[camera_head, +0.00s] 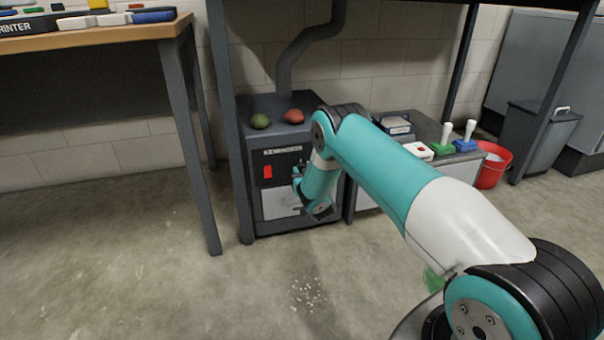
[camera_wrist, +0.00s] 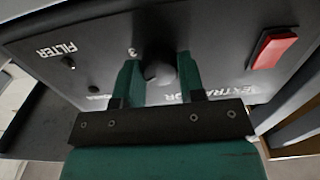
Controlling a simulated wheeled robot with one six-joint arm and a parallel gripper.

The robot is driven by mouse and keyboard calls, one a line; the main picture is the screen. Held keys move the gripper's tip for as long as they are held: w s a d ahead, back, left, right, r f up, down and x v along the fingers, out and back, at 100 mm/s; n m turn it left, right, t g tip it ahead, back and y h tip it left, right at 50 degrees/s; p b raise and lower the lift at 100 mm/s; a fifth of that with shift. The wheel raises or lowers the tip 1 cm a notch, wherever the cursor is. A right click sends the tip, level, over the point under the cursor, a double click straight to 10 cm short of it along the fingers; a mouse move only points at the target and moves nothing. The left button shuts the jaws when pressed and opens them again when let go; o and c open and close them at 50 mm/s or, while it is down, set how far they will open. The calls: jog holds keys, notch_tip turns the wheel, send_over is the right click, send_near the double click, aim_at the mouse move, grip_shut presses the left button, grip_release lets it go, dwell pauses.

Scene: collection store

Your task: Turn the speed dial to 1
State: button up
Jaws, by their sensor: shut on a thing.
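The speed dial (camera_wrist: 158,66) is a round dark knob on the black front panel (camera_wrist: 215,40) of the extractor. A white "3" is printed beside it in the wrist view; other marks around it are hidden by my fingers. My gripper (camera_wrist: 159,76) has its two green fingers on either side of the dial, shut on it. Which way the dial points is too dark to tell. In the head view, the extractor box (camera_head: 256,200) stands on the floor below the bench, and my arm covers the dial and most of my gripper.
A red rocker switch (camera_wrist: 273,48) sits on the panel beside the dial. Near "FILTER" is a small dark fitting (camera_wrist: 68,62). A green object (camera_head: 260,121) and a red object (camera_head: 294,116) lie on the box beside the duct (camera_head: 290,70). A table leg (camera_head: 192,150) stands left.

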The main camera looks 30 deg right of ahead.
jog(key=shift+f+n+p, duration=0.1)
jog(key=shift+n+p, duration=0.2)
jog(key=shift+n, duration=0.2)
dwell(0.3)
jog(key=n+p, duration=0.3)
jog(key=n, duration=0.7)
jog(key=shift+d+n, duration=0.1)
jog(key=shift+n, duration=0.2)
jog(key=shift+s, duration=0.1)
dwell(0.5)
jog(key=o, duration=0.9)
jog(key=shift+p, duration=0.3)
